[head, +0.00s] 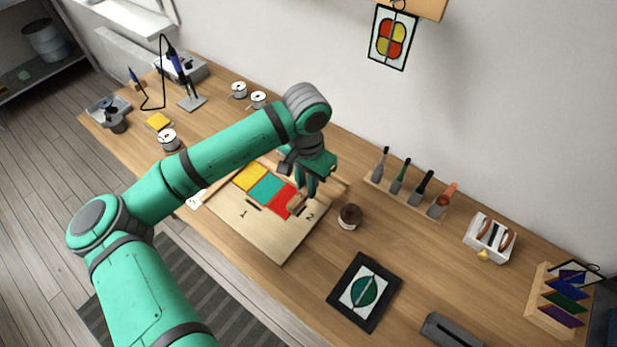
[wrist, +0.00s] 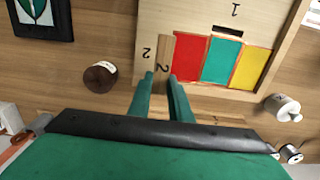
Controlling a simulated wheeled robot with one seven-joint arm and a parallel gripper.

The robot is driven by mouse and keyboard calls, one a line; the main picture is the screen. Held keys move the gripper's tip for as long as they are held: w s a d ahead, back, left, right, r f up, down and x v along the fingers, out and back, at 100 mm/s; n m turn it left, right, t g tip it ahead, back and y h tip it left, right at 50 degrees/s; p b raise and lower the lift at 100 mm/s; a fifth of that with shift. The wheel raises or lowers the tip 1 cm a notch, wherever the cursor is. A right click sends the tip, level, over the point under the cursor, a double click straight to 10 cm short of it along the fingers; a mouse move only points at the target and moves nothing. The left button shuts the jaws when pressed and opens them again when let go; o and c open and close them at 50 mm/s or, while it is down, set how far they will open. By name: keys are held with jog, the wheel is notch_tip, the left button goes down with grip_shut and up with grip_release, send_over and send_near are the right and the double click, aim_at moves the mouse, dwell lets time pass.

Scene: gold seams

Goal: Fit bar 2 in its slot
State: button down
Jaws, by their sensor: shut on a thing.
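Bar 2 (wrist: 166,52), a brown wooden strip marked 2, is between the fingertips of my gripper (wrist: 160,77). In the head view my gripper (head: 308,188) is over the right side of the light wooden board (head: 270,238), and bar 2 shows small below it (head: 296,203). In the wrist view the bar lies alongside the outer edge of the red panel (wrist: 187,60), next to the board's printed 2 (wrist: 146,53). The bar's slot is not visible, and I cannot tell whether the bar touches the board. A dark slot (wrist: 228,32) shows by the printed 1.
Teal (head: 266,187) and yellow (head: 250,177) panels lie beside the red one on the board. A brown round pot (head: 350,217) stands close right of the board. A framed panel (head: 364,291) lies nearer, and a tool rack (head: 408,196) stands along the wall.

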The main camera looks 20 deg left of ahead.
aim_at(307, 204)
jog(key=shift+f, duration=1.75)
jog(key=shift+s+f, duration=0.15)
jog(key=shift+f, duration=0.25)
dwell(0.4)
jog(key=shift+f, duration=0.35)
dwell(0.9)
jog(key=shift+a+f, duration=0.1)
jog(key=shift+f, duration=0.05)
dwell(0.4)
dwell(0.4)
